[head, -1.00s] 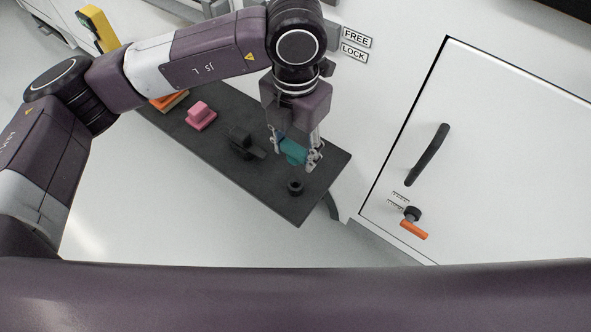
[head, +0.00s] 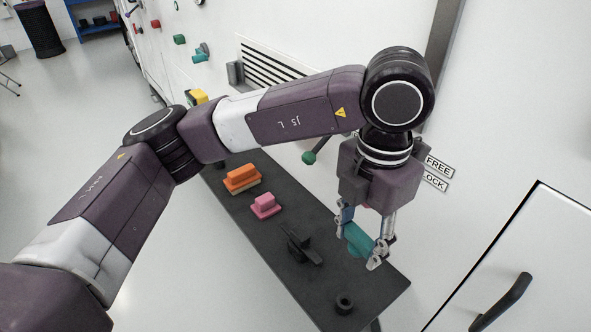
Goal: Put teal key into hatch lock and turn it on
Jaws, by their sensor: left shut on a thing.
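My left gripper (head: 362,244) is shut on the teal key (head: 358,239) and points downward. It holds the key over the right part of the dark bench, seemingly above its surface. The fingers hide part of the key. FREE (head: 439,166) and LOCK (head: 434,183) labels are on the white wall just right of the gripper, partly covered by it. I cannot make out the hatch lock; my gripper and wrist hide part of the wall there. My right gripper is not in view.
On the dark bench (head: 285,262) are an orange block (head: 241,178), a pink block (head: 265,206), a black piece (head: 302,247) and a black ring (head: 344,303). A green-knobbed lever (head: 309,158) is by the wall. A white door with a black handle (head: 502,302) is lower right.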

